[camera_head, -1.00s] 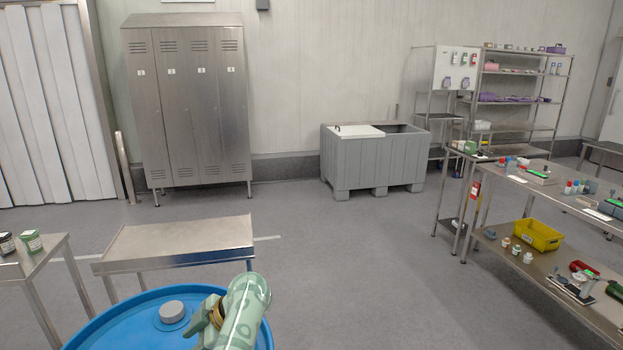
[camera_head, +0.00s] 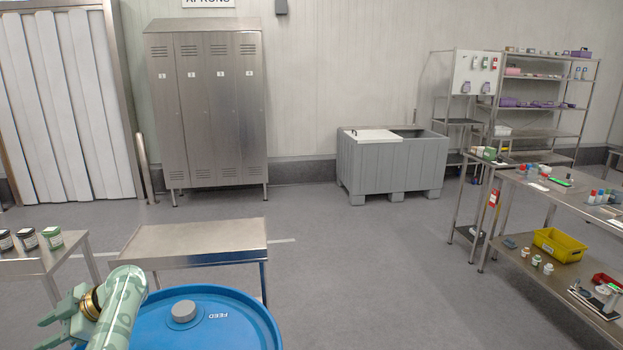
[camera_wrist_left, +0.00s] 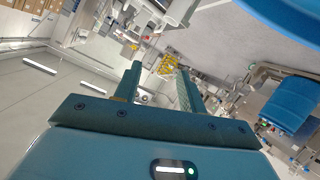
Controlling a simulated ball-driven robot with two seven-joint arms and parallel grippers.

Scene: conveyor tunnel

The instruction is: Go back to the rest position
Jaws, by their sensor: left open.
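My left gripper (camera_head: 60,308) is at the lower left of the head view, on a pale green arm at the left edge of the blue drum (camera_head: 245,326). Its fingers point left, and nothing shows between them. In the left wrist view both fingers of the left gripper (camera_wrist_left: 160,72) stand apart with an open gap, and no object is held. My right gripper is not in view.
A bare steel table (camera_head: 200,240) stands behind the drum. A side table (camera_head: 35,262) at left holds several dark-lidded jars. A long workbench (camera_head: 540,190) with a yellow bin (camera_head: 560,246) is at right. Grey floor (camera_head: 370,270) is clear in the middle.

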